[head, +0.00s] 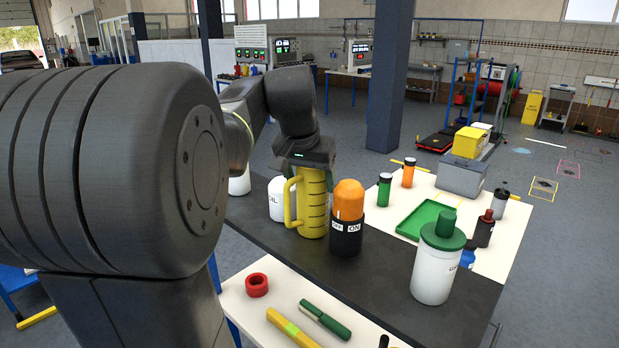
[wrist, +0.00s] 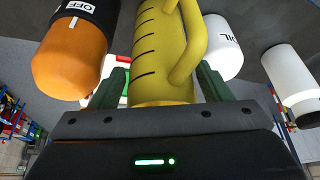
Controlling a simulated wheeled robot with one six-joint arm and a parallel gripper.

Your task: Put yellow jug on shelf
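The yellow jug (head: 313,210) stands upright on the dark tabletop in the head view, its handle to the left and dark marks on its side. My gripper (head: 309,166) is right above it, pointing down at its top. In the wrist view the jug (wrist: 160,60) lies between my gripper's (wrist: 163,75) two green fingers, one on each side. Whether the fingers touch it is too close to tell. No shelf can be clearly picked out as the task's shelf.
An orange-topped black holder (head: 347,235) stands close at the jug's right. A white container (head: 277,198) stands close at its left. A green-lidded white canister (head: 435,270) is further right. A green tray (head: 424,219) lies on the white table behind.

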